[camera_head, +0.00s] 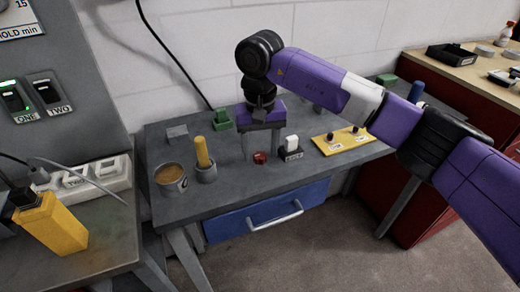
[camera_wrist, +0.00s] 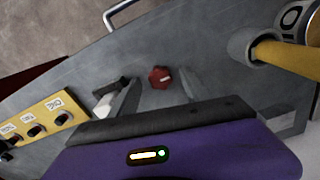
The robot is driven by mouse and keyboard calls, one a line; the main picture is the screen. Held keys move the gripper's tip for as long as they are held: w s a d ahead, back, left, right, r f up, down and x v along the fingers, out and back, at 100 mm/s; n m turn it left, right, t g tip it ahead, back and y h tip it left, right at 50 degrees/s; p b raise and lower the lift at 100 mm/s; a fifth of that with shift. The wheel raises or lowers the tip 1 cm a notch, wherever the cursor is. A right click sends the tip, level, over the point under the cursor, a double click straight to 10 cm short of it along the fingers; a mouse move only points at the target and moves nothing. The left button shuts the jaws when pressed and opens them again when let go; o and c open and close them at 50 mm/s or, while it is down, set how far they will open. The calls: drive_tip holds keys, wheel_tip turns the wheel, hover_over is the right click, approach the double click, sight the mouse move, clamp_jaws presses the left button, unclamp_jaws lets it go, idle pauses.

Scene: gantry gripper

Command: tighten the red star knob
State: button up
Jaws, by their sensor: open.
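The red star knob (camera_head: 260,157) sits on the grey workbench top, near its front edge. It also shows in the wrist view (camera_wrist: 160,77), just beyond the gap between my fingertips. A pale mark shows on its face. My gripper (camera_head: 263,148) points down over the bench, its two grey fingers apart and empty. In the wrist view my gripper (camera_wrist: 158,92) has one finger to each side of the knob's line. I see no contact with the knob; the exact height of the fingertips above the bench cannot be told.
A black block with a white switch (camera_head: 292,148) stands close right of the knob. A yellow panel with dark knobs (camera_head: 343,141) lies farther right. A grey cup with a yellow handle (camera_head: 203,160) and a round tin (camera_head: 171,180) stand left. A blue drawer (camera_head: 268,212) is below.

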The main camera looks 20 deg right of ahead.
drive_tip(key=shift+f, duration=0.3)
clamp_jaws()
